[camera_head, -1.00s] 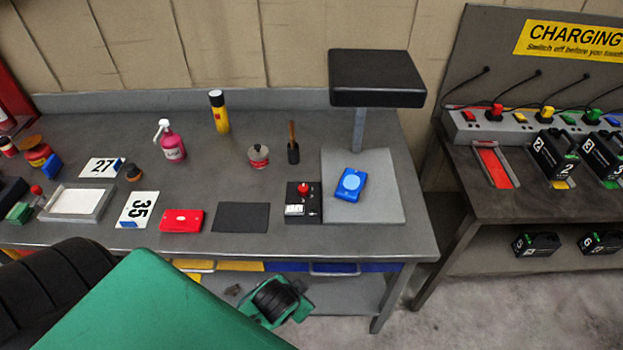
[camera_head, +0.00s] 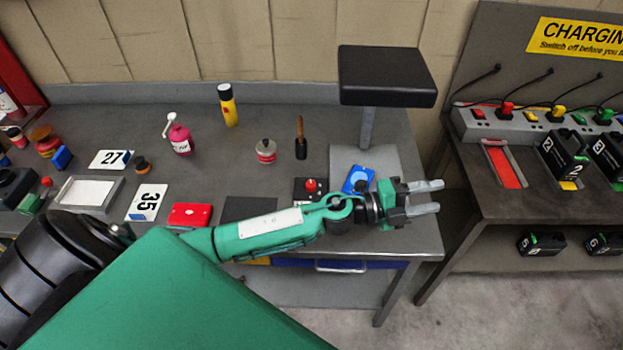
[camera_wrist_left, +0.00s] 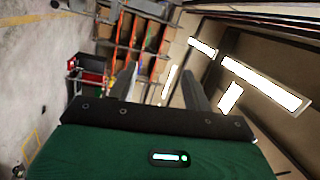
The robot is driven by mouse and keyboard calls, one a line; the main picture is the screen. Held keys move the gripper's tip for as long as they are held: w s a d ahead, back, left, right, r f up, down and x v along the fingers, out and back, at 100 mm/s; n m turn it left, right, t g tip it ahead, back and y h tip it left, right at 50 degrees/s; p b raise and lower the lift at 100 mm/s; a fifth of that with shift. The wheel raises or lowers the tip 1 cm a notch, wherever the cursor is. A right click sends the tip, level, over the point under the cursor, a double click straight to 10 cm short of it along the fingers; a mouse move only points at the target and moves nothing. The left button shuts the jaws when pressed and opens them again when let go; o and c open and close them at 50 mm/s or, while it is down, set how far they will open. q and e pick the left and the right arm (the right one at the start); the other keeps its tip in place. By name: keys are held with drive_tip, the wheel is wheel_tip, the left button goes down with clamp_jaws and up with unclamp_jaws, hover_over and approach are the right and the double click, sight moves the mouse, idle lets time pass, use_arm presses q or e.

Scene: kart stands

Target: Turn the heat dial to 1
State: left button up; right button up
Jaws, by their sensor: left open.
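A small black box (camera_head: 298,190) with a red knob (camera_head: 311,185) stands on the workbench in the head view, just left of the grey base plate. My left forearm covers its front part, so no dial numbers or markings can be read. I cannot tell for sure which part is the heat dial. My left gripper (camera_head: 430,197) is open and empty, pointing right, over the right end of the bench, to the right of the black box. Its two spread fingers also show in the left wrist view (camera_wrist_left: 160,85). My right gripper is not in view.
A black padded head (camera_head: 388,75) on a post overhangs the grey base plate (camera_head: 402,165), where a blue item (camera_head: 358,178) lies beside my gripper. A red case (camera_head: 190,214), black mat (camera_head: 245,207), bottles and number cards lie left. A charging bench (camera_head: 530,195) stands right.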

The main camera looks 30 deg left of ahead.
use_arm(q)
wheel_tip(320, 180, down, 3)
drive_tip(key=m+g, duration=0.6)
drive_tip(key=m, duration=0.1)
drive_tip(key=m+g+y, duration=0.5)
drive_tip(key=g+y, duration=0.1)
drive_tip(key=y, duration=0.9)
hover_over(311, 184)
wheel_tip(311, 184, down, 7)
drive_tip(key=shift+r+p, duration=0.2)
drive_tip(key=shift+p, duration=0.25)
drive_tip(key=shift+a+f, duration=0.1)
drive_tip(key=shift+f, duration=0.1)
wheel_tip(311, 184, down, 6)
drive_tip(key=p, duration=0.3)
drive_tip(key=shift+f, duration=0.5)
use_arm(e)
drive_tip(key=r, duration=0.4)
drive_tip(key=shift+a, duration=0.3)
use_arm(q)
drive_tip(key=shift+c, duration=0.4)
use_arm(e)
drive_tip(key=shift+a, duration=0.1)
